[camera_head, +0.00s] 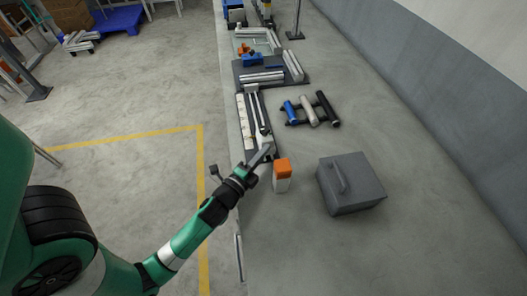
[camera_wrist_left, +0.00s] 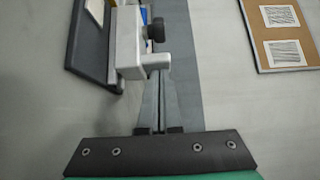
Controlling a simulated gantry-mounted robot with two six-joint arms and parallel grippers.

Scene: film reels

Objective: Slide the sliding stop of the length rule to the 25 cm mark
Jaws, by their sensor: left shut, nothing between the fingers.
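The length rule (camera_head: 243,118) lies lengthwise along the left edge of the bench, with a pale scale strip and a dark rail. In the left wrist view, a pale block with a black knob, apparently the sliding stop (camera_wrist_left: 128,45), has a grey peg sticking out to the right. My left gripper (camera_head: 268,149) is at the near end of the rule. It is shut and empty in the left wrist view (camera_wrist_left: 158,78), its fingertips at the peg; whether they touch it I cannot tell. The scale marks are too small to read. My right gripper is not in view.
A white bottle with an orange cap (camera_head: 282,176) stands close right of the left gripper. A grey box with a handle (camera_head: 349,183) stands further right. A rack with several rollers (camera_head: 311,110) lies right of the rule. A dark tray (camera_head: 299,80) lies beyond it.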

